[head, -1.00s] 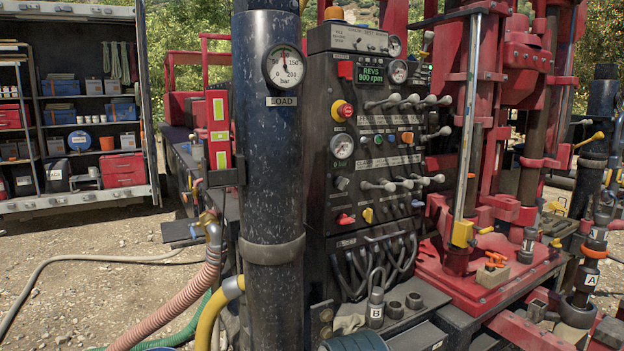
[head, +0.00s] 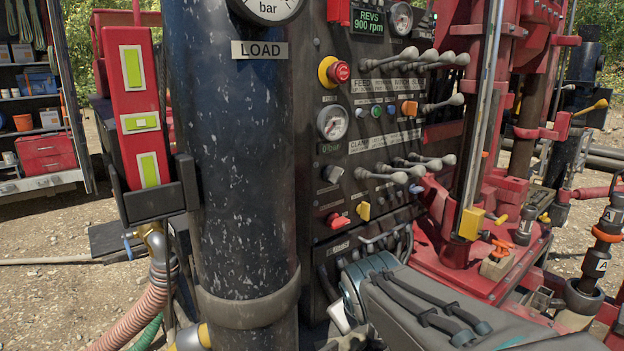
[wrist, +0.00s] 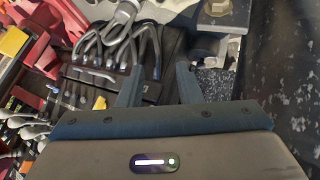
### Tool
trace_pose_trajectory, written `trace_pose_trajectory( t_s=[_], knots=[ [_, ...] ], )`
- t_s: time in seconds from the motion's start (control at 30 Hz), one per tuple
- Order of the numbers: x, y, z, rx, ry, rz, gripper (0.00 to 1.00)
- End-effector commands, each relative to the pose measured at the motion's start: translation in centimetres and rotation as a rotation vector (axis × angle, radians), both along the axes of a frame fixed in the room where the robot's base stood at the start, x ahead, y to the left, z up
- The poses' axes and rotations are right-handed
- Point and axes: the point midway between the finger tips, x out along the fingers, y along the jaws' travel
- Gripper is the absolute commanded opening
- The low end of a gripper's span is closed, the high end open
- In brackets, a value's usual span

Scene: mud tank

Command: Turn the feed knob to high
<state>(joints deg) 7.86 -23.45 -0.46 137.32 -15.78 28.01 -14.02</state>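The black control panel (head: 310,150) stands in the middle of the head view, partly behind a thick dark post. On its lower left face are a grey knob (head: 333,173), a red knob (head: 337,221) and a yellow knob (head: 363,211). Their labels are too small to read, so I cannot tell which is the feed knob. My gripper (wrist: 158,70) shows two separated fingers with nothing between them in the wrist view. It points at the panel's lower hoses. In the head view my arm covers the bottom right, below the knobs; the fingertips are unclear there.
The dark post (head: 235,170) stands close at the panel's left. Several levers (head: 440,60) stick out on the right. A red emergency button (head: 339,71) sits above the gauge (head: 333,122). Red rig parts (head: 500,190) stand at right.

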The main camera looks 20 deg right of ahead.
Motion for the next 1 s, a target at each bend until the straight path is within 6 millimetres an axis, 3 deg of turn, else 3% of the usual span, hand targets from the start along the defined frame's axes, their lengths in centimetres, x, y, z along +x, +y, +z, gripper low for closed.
trace_pose_trajectory(
  t_s=[0.03,0.2,0.43,0.53,0.7,1.0],
  knots=[
    [2.2,-2.1,1.3,-0.101,-0.068,0.051,0.32],
    [8.3,-7.0,7.0,-0.480,-0.269,0.280,0.32],
    [13.3,-10.3,13.3,-1.011,-0.450,0.627,0.32],
    [14.3,-10.9,15.0,-1.232,-0.511,0.787,0.32],
    [14.4,-11.1,15.8,-1.537,-0.600,1.047,0.32],
    [13.1,-10.8,15.3,-1.766,-0.700,1.283,0.32]
  ],
)
